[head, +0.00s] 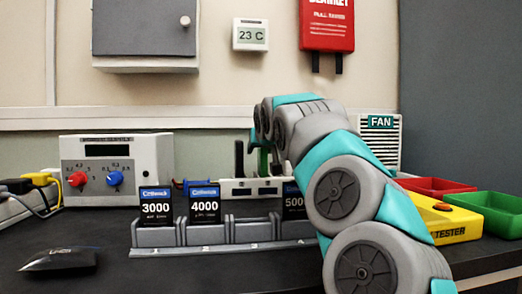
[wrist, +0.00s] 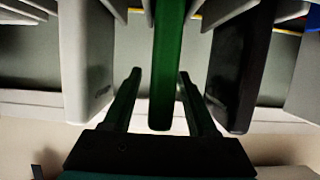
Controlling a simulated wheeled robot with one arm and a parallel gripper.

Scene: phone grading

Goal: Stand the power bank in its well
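A row of wells (head: 232,247) stands on the dark bench. Black packs with blue tops marked 3000 (head: 156,207), 4000 (head: 205,204) and 5000 (head: 293,202) stand upright in it. The well between 4000 and 5000 looks empty. Which item is the power bank, I cannot tell. My gripper (wrist: 158,74) is open, its two fingers on either side of a green upright slab (wrist: 168,60), with a visible gap on the left. The green slab also shows at the back in the head view (head: 254,158). My arm hides part of that area.
A black slab (wrist: 240,70) and a grey slab (wrist: 87,60) flank the fingers closely. A dark flat pouch (head: 60,259) lies front left. A control box (head: 118,170) stands left. A yellow tester (head: 448,222), red tray (head: 440,186) and green tray (head: 485,212) are right.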

